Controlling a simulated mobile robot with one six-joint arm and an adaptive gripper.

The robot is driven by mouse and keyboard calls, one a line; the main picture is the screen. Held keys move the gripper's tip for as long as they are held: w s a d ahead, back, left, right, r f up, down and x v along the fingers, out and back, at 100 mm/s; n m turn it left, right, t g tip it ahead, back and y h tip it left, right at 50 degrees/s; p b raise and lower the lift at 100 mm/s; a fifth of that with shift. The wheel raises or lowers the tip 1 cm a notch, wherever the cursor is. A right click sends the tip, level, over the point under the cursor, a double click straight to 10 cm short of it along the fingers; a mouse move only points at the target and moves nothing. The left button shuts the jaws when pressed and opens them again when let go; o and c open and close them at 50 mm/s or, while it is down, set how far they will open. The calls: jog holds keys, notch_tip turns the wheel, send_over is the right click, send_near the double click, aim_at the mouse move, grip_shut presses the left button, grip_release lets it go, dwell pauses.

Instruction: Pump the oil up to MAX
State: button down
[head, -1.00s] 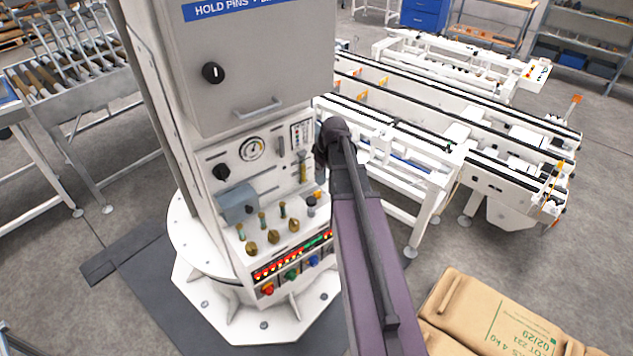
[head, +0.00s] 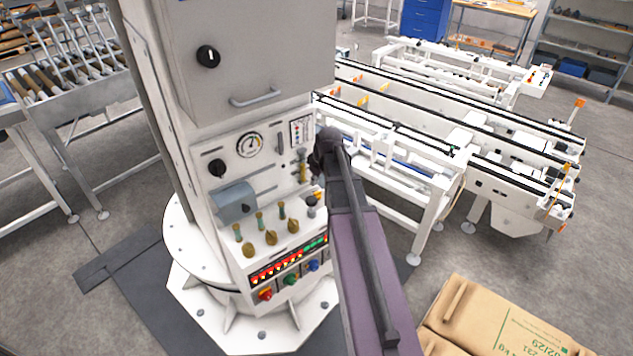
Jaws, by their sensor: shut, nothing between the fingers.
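The white column's service panel (head: 225,160) carries a round pressure gauge (head: 249,145), a black knob (head: 217,168) and a grey rounded unit (head: 235,202). A slim brass-and-clear upright fitting (head: 301,172) stands at the panel's right side; I cannot read an oil level or a MAX mark on it. A dark-capped post (head: 311,205) stands below it on the ledge. My gripper (head: 315,163) is a dark shape right beside the slim fitting, shut and empty. My arm hides much of it, and I cannot tell whether it touches the fitting.
Several brass bulbs with green stems (head: 271,238) line the ledge, above a row of red and green lights (head: 288,262) and coloured knobs (head: 290,279). A grey cabinet door (head: 250,60) is above. White conveyors (head: 440,125) stand right; brown sacks (head: 500,320) lie front right.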

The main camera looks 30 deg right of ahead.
aim_at(313, 200)
jog(key=b+x, duration=0.2)
jog(key=x, duration=0.1)
jog(key=shift+f+b, duration=0.1)
jog(key=shift+b, duration=0.2)
jog(key=shift+f+b, duration=1.75)
jog(key=shift+f, duration=0.05)
jog(key=shift+f, duration=0.1)
notch_tip(313, 200, down, 3)
jog(key=b, duration=0.3)
jog(key=shift+s+a, duration=0.1)
notch_tip(313, 200, up, 5)
jog(key=p, duration=0.4)
jog(key=shift+f, duration=0.2)
jog(key=p+v, duration=0.9)
jog(key=shift+r+p, duration=0.25)
jog(key=shift+p, duration=0.05)
